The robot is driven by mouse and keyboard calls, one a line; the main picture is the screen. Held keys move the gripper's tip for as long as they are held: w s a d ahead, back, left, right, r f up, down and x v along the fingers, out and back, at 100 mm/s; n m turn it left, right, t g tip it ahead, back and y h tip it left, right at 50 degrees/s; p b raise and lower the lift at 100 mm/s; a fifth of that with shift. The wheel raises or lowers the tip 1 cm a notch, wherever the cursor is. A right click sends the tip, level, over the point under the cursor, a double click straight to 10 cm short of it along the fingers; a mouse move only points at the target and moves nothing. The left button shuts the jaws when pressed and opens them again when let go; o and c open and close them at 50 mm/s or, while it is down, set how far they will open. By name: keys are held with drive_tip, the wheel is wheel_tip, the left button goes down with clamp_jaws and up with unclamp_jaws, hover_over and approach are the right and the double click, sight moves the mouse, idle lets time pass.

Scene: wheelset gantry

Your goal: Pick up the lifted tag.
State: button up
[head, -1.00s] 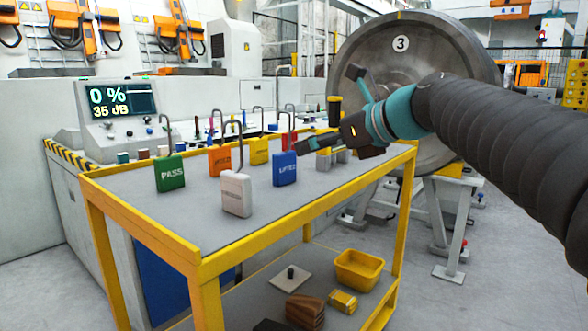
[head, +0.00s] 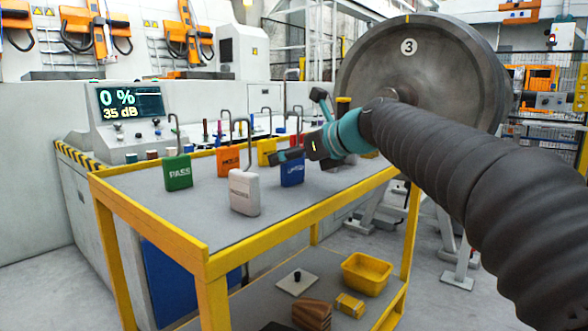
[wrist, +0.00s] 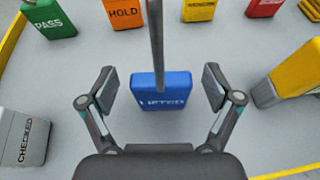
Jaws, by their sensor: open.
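The blue lifted tag (head: 292,174) stands upright on the grey top of the yellow-framed cart (head: 243,268). In the wrist view the tag (wrist: 163,92) reads "LIFTED", and its thin grey hook (wrist: 156,40) rises toward the camera. My gripper (wrist: 160,88) is open, with one finger on each side of the tag and a gap to both. In the head view my gripper (head: 290,153) is over the tag and hides its top and hook.
A green PASS tag (head: 178,173), an orange HOLD tag (head: 228,162), a white CHECKED tag (head: 244,193) and a yellow tag (head: 266,151) stand nearby. A red tag (wrist: 265,7) is farther back. A yellow and grey object (wrist: 286,75) stands right of my gripper.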

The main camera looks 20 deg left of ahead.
drive_tip(key=shift+c, duration=0.2)
drive_tip(key=c, duration=1.2)
